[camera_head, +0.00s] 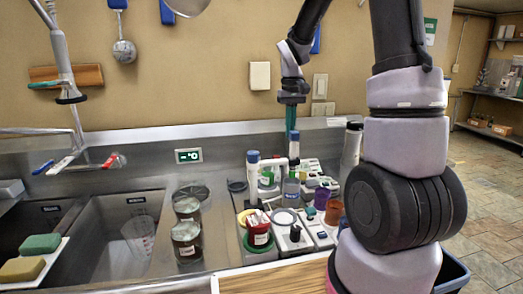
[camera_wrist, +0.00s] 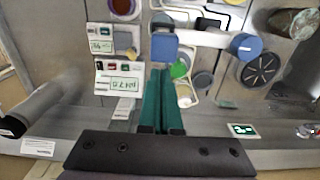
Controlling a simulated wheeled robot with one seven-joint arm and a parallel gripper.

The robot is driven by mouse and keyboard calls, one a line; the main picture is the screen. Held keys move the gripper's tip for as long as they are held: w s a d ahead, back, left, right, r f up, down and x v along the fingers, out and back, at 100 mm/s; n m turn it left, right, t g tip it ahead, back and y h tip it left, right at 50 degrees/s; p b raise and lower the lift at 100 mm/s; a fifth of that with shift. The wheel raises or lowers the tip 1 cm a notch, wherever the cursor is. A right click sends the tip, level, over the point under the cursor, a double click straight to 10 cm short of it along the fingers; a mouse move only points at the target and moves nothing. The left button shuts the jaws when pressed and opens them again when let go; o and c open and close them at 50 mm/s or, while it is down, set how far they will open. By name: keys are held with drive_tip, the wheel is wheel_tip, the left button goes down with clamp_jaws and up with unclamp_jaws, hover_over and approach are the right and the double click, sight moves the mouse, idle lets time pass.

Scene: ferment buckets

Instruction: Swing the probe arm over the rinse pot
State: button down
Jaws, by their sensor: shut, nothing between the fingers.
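My gripper (camera_head: 291,137) hangs over the back of the cluttered counter, its green fingers together and empty. In the wrist view the closed fingers (camera_wrist: 159,98) point at the gear below. A white bar (camera_wrist: 205,38), apparently the probe arm, runs from a blue block (camera_wrist: 163,48) to a round blue end (camera_wrist: 245,46). The fingertips lie close to the blue block in that picture; I cannot tell whether they touch. In the head view a blue-topped white post (camera_head: 252,170) stands left of my gripper. A red labelled pot (camera_head: 258,234) stands in front; I cannot tell which vessel is the rinse pot.
Purple (camera_head: 322,198) and orange (camera_head: 333,212) cups stand to the right. Stacked jars (camera_head: 187,240) stand left of the cluster, beside the steel sink (camera_head: 110,235). A meter with a readout (camera_wrist: 121,83) lies near my fingers.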

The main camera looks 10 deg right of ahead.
drive_tip(key=shift+w, duration=0.15)
wheel_tip(320, 180, up, 6)
drive_tip(key=w, duration=0.1)
drive_tip(key=shift+a, duration=0.2)
idle(0.7)
idle(1.6)
